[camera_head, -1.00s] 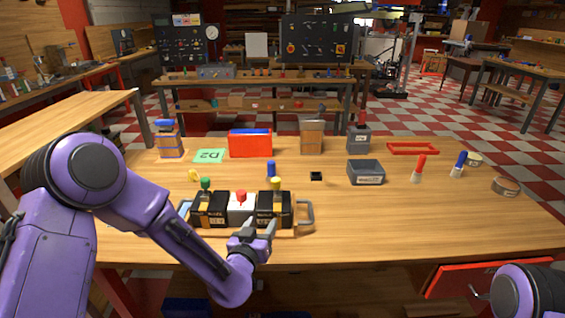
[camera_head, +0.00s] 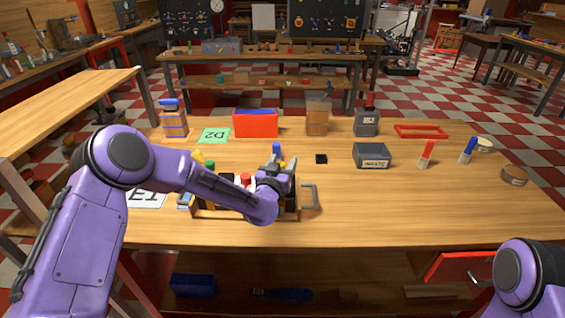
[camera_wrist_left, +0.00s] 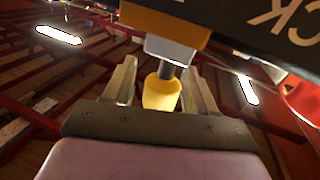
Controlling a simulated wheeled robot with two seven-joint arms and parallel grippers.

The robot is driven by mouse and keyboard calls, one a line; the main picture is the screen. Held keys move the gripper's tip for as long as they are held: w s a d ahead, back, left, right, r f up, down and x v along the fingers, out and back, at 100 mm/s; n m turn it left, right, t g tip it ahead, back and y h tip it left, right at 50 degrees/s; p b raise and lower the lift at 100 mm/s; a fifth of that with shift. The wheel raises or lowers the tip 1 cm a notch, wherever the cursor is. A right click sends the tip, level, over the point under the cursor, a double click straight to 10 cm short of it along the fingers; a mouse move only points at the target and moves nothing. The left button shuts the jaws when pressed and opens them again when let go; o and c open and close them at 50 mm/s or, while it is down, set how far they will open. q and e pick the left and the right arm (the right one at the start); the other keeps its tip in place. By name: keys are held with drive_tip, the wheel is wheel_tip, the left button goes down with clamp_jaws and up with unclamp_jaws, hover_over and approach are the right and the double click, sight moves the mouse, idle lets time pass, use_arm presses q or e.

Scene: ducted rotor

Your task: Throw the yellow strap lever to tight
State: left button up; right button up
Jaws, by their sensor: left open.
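The yellow strap lever shows as a yellow knob (camera_wrist_left: 162,93) on a short grey stem in the left wrist view. My left gripper (camera_wrist_left: 160,80) is open, with one finger on each side of the knob; I cannot tell whether they touch it. In the head view my left gripper (camera_head: 281,164) is over the right end of the wooden tray (camera_head: 230,214) that holds the black and white blocks. My left forearm hides most of the blocks. A green knob (camera_head: 210,167) and a red knob (camera_head: 246,178) show beside it. My right gripper is out of view.
A blue peg (camera_head: 276,149) stands just behind my left gripper. A grey handle (camera_head: 310,196) sticks out of the tray's right end. The table's front right is clear.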

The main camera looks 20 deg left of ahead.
use_arm(q)
drive_tip(key=shift+f, duration=0.1)
drive_tip(key=c, duration=1)
drive_tip(key=shift+o, duration=0.2)
drive_tip(key=shift+w+d+m+p, duration=0.1)
drive_tip(key=shift+d+m+p, duration=0.2)
drive_tip(key=shift+m, duration=0.3)
drive_tip(key=shift+w+d+m+g+p, duration=0.15)
drive_tip(key=shift+d+m+g+p, duration=0.4)
drive_tip(key=shift+m, duration=0.45)
drive_tip(key=shift+w+d+f+m+p, duration=0.15)
drive_tip(key=shift+d+m+p, duration=0.15)
drive_tip(key=shift+m, duration=0.3)
drive_tip(key=shift+d+f+m+p, duration=0.15)
drive_tip(key=shift+m+p, duration=0.1)
drive_tip(key=shift+m, duration=0.35)
drive_tip(key=shift+d+f+m+g+y, duration=0.3)
drive_tip(key=shift+m+g+y, duration=0.1)
drive_tip(key=shift+m, duration=0.3)
